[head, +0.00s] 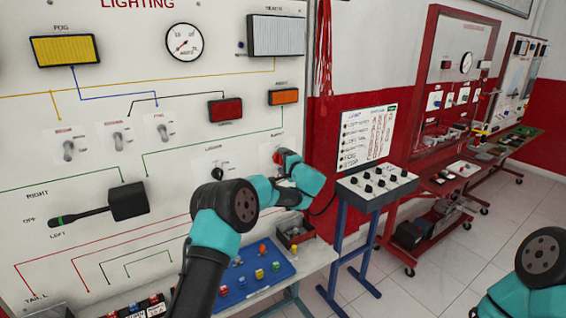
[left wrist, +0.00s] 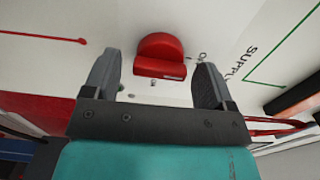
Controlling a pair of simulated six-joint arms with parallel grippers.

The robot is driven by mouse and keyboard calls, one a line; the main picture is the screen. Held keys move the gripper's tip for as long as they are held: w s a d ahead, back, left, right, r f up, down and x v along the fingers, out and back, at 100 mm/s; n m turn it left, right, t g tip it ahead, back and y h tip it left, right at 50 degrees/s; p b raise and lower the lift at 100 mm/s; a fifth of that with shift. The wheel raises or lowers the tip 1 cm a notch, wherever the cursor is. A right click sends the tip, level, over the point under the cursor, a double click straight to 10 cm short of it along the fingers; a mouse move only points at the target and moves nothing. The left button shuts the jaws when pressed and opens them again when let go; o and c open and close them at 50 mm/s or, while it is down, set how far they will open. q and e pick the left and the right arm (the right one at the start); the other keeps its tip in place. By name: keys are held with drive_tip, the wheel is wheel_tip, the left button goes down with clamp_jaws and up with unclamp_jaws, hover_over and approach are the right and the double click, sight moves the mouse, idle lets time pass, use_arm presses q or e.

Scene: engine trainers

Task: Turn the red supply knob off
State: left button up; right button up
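The red supply knob (head: 278,157) sits on the white lighting board, mostly hidden in the head view behind my left gripper (head: 288,162). In the left wrist view, the red knob (left wrist: 160,48) is round with a raised grip bar across it. My left gripper (left wrist: 157,70) is open, with one dark finger on each side of the knob. A gap shows between each finger and the knob. The lettering "SUPPLY" (left wrist: 241,63) is on the panel right of the knob. My right gripper is out of view; only part of my right arm shows at the lower right.
Toggle switches (head: 118,140) and a black lever (head: 85,215) are on the board to the left. A blue tray (head: 255,278) with small coloured parts lies on the bench below. A control box on a blue stand (head: 376,190) is to the right.

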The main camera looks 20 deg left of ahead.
use_arm(q)
drive_tip(key=shift+d, duration=0.1)
drive_tip(key=v, duration=1.7)
drive_tip(key=shift+s, duration=0.15)
